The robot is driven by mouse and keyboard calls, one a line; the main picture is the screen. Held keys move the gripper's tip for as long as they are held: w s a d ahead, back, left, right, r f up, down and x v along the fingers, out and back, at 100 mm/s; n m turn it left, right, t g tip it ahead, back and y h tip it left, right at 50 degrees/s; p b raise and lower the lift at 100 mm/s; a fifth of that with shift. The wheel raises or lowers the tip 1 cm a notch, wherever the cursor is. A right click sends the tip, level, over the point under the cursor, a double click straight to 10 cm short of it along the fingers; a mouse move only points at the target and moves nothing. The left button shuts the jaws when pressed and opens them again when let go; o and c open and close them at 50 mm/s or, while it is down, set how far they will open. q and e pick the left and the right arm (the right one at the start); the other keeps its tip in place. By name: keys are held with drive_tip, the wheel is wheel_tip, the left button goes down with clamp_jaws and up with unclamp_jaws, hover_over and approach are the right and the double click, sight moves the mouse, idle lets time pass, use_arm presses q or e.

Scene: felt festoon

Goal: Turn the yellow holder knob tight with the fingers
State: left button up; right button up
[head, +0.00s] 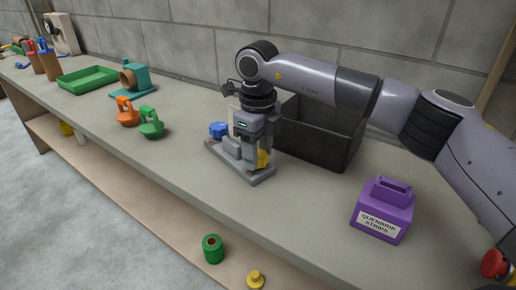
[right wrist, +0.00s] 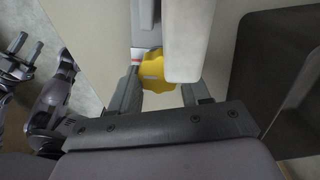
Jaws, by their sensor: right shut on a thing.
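The yellow holder knob (head: 263,158) is at the right end of a grey holder base (head: 259,177) on the bench. My right gripper (head: 256,150) points down over this end of the holder and hides part of the knob. In the right wrist view, the lobed yellow knob (right wrist: 154,72) lies between the two fingers of my right gripper (right wrist: 160,90), which is shut on it. A pale block in front covers the knob's right side there. My left gripper does not show in the head view.
A dark open bin (head: 330,135) stands close behind and right of my right gripper. A purple box (head: 384,211) is at the right. A blue knob (head: 218,130) is at the holder's other end.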

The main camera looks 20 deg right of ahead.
drive_tip(key=shift+m, duration=0.3)
drive_tip(key=o, duration=1.1)
drive_tip(key=shift+r, duration=3.6)
drive_tip(key=shift+s+f, duration=0.1)
